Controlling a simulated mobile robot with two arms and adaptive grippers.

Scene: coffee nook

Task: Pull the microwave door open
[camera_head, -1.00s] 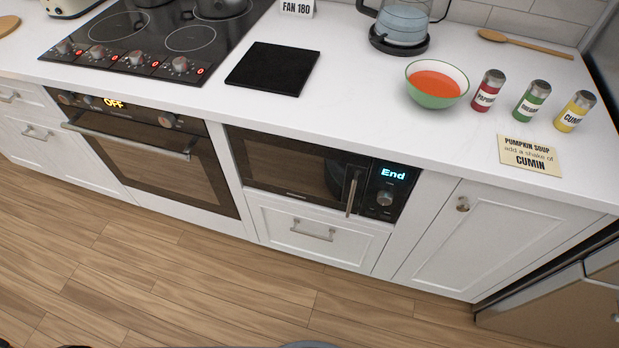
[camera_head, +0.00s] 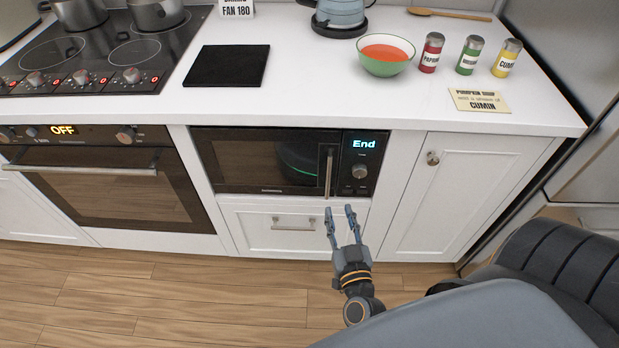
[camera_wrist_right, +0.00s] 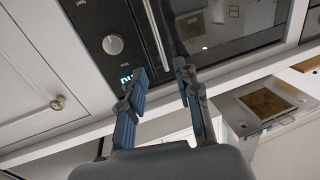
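The microwave (camera_head: 265,162) is built in under the counter, its display reading "End". Its dark door is closed, with a vertical metal handle (camera_head: 328,172) at the door's right side. My right gripper (camera_head: 341,209) is open and empty, just below and slightly right of the handle in the head view. In the right wrist view the open fingers (camera_wrist_right: 160,85) point at the microwave, with the handle (camera_wrist_right: 156,32) ahead of and between them, apart from both. My left gripper is not in view.
Below the microwave is a drawer with a handle (camera_head: 293,226). The oven (camera_head: 100,185) is to the left and a cupboard door (camera_head: 452,190) to the right. A soup bowl (camera_head: 385,55) and spice shakers stand on the counter (camera_head: 330,100). The floor in front is clear.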

